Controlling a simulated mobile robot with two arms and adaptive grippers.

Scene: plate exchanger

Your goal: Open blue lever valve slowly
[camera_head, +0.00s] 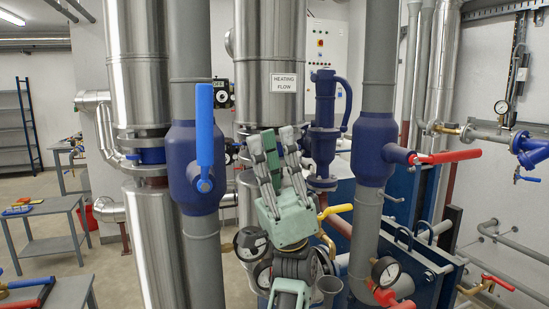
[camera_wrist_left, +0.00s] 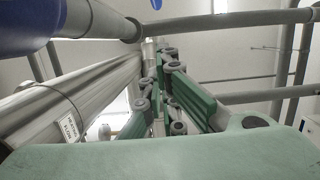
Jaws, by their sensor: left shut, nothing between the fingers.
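The blue lever (camera_head: 205,125) stands upright on the front of a dark blue valve body (camera_head: 181,170), which sits on a grey vertical pipe left of centre. My left gripper (camera_head: 273,140) is to the right of the lever, clear of it, with its fingers pointing up. It is shut and holds nothing. The green-padded fingers also show in the left wrist view (camera_wrist_left: 168,75). A dark blue rounded part (camera_wrist_left: 28,12) fills that view's top left corner; I cannot tell whether it is the same valve. My right gripper is not in view.
A second blue valve with a red lever (camera_head: 446,157) is on the right pipe. Gauges (camera_head: 385,271) and a yellow handle (camera_head: 336,211) are low near my left arm. A steel pipe labelled "Heating flow" (camera_head: 284,83) stands behind. Tables (camera_head: 48,206) are at left.

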